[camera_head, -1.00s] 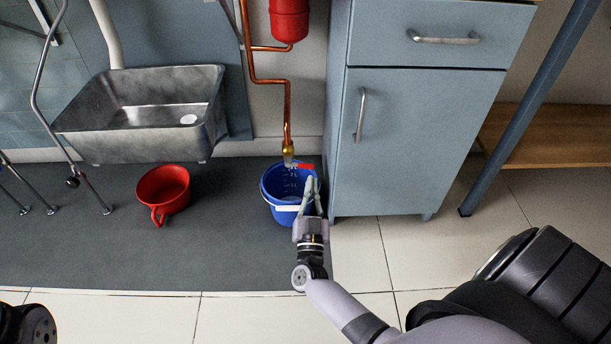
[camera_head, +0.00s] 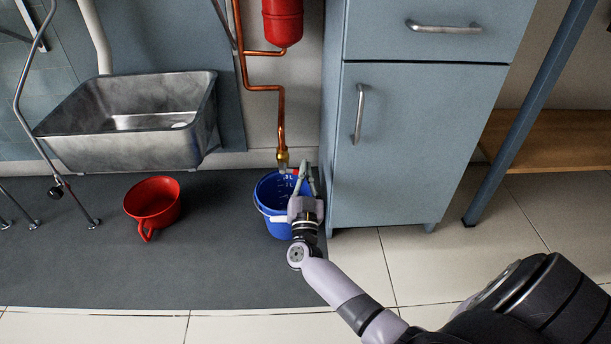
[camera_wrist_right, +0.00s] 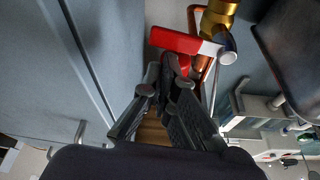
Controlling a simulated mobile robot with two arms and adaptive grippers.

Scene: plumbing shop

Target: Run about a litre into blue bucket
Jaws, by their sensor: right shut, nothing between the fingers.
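The blue bucket (camera_head: 275,217) stands upright on the grey mat below a brass tap (camera_head: 283,157) at the end of a copper pipe. It has white volume marks inside; I cannot tell its water level. In the head view the lever is mostly hidden behind my fingers. My right gripper (camera_head: 304,170) is shut and empty over the bucket's right side, fingertips close to the lever; I cannot tell whether they touch. My left gripper is out of view.
A blue-grey cabinet (camera_head: 415,140) stands close to the right of the bucket and my right gripper. A red container (camera_head: 152,204) stands on the mat (camera_head: 110,265) to the left, below a metal sink (camera_head: 130,145). A red tank (camera_head: 283,22) hangs above. The mat's front is clear.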

